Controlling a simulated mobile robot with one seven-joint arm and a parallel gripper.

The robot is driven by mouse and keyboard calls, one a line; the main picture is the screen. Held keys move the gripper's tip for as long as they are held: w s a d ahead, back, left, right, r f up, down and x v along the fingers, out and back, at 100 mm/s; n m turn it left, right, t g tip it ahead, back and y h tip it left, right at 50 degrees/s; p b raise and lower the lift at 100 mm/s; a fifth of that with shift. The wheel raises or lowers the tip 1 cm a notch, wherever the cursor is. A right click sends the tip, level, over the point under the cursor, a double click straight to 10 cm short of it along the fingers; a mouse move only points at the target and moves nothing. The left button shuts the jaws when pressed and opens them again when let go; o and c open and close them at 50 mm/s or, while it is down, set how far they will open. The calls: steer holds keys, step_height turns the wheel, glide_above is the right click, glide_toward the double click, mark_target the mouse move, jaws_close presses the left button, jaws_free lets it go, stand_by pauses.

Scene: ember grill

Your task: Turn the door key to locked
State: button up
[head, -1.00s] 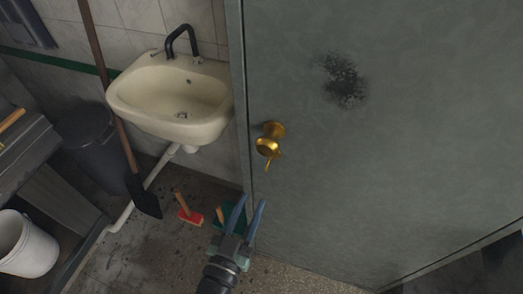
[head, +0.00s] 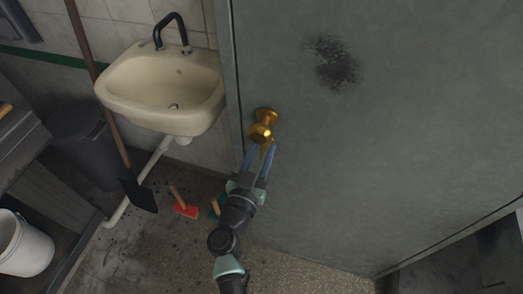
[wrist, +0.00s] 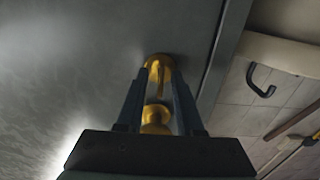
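The grey door (head: 380,150) carries a brass knob (head: 263,130) near its left edge. A small thin brass key (head: 268,146) shows just below the knob, partly hidden by my fingers. My gripper (head: 259,149) is just below the knob, its two blue fingers apart and pointing up at it. In the wrist view, brass parts of the knob (wrist: 156,115) show between the two spread fingers. I cannot make out the key separately there, nor tell whether a finger touches it.
A cream sink (head: 165,95) with a black tap is left of the door. A shovel (head: 138,193), a dark bin (head: 82,150) and a white bucket (head: 22,245) stand further left. A red brush (head: 184,209) lies on the floor below the sink.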

jaws_close()
steer(key=shift+m, duration=0.3)
steer(key=shift+r+m+p, duration=0.1)
steer(key=shift+m+p, duration=0.55)
steer(key=shift+m, duration=0.55)
steer(key=m, duration=0.5)
steer(key=shift+d+m+p, duration=0.1)
steer(key=shift+m+p, duration=0.2)
steer(key=m, duration=0.3)
steer(key=m+b, duration=0.1)
steer(key=m, duration=0.5)
steer(key=shift+f, duration=0.25)
steer(key=shift+m, duration=0.3)
